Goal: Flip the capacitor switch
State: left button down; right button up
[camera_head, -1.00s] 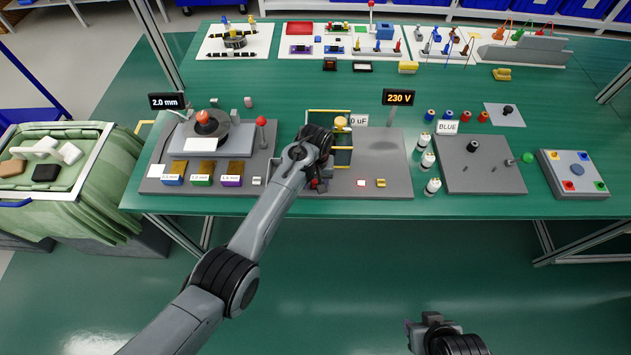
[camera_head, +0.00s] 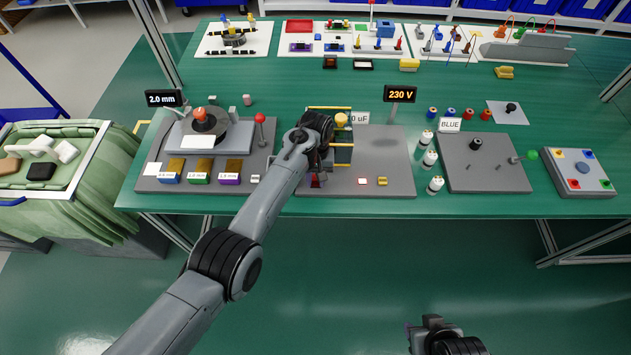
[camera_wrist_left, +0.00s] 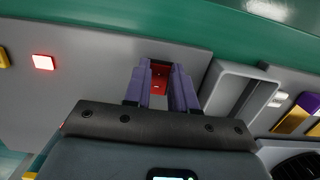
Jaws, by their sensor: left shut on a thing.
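The red switch (camera_wrist_left: 160,75) sits on the grey capacitor board (camera_head: 395,150), beside a light grey raised frame (camera_wrist_left: 222,88) in the left wrist view. My left gripper (camera_wrist_left: 163,78) has its purple fingers around the red switch, shut on it. In the head view my left gripper (camera_head: 317,180) is low at the board's left part, and my wrist hides most of the switch.
A lit red square (camera_head: 362,181) and a yellow button (camera_head: 382,182) lie right of the gripper. A "230 V" display (camera_head: 400,94) stands behind. A red-knobbed lever (camera_head: 260,118) stands on the left board. White-and-black cylinders (camera_head: 430,158) stand to the right.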

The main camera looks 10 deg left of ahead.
aim_at(315, 180)
pick_arm(q)
jog(key=c, duration=0.9)
grip_release()
jog(key=shift+r+p, duration=0.3)
jog(key=shift+r, duration=0.2)
jog(key=r, duration=0.3)
jog(key=w+r+p, duration=0.1)
jog(key=r, duration=0.2)
jog(key=r+p, duration=0.1)
jog(key=r, duration=0.2)
jog(key=shift+w+a+r, duration=0.1)
jog(key=shift+w+r, duration=0.05)
jog(key=shift+r, duration=0.2)
